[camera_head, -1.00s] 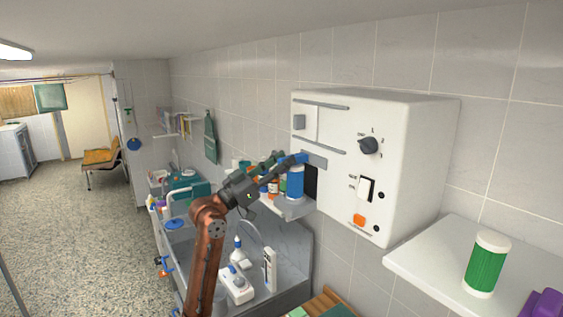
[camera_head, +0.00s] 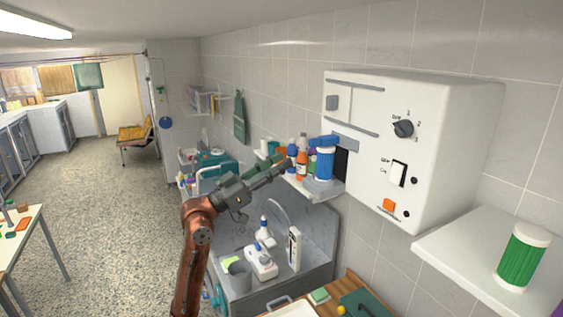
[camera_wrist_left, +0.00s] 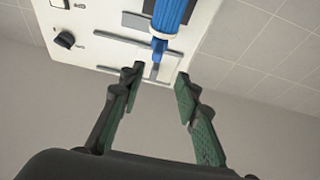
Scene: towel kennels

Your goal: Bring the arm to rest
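My left arm comes up from the bottom of the head view, and its gripper (camera_head: 284,165) stands left of the blue canister (camera_head: 324,163), apart from it. In the left wrist view the gripper (camera_wrist_left: 160,74) has its two green-padded fingers spread, with nothing held between them. The blue canister shows beyond the fingertips in that view (camera_wrist_left: 170,14). In the head view it stands on a small shelf against the white wall unit, with a blue piece at its top. My right gripper is not in view.
The white wall unit (camera_head: 375,110) with a dial juts out on the right. Several bottles (camera_head: 302,155) stand beside the canister. A sink (camera_head: 290,240) lies below. A green-and-white canister (camera_head: 522,257) stands on the right shelf (camera_head: 450,245). Open floor (camera_head: 110,215) lies left.

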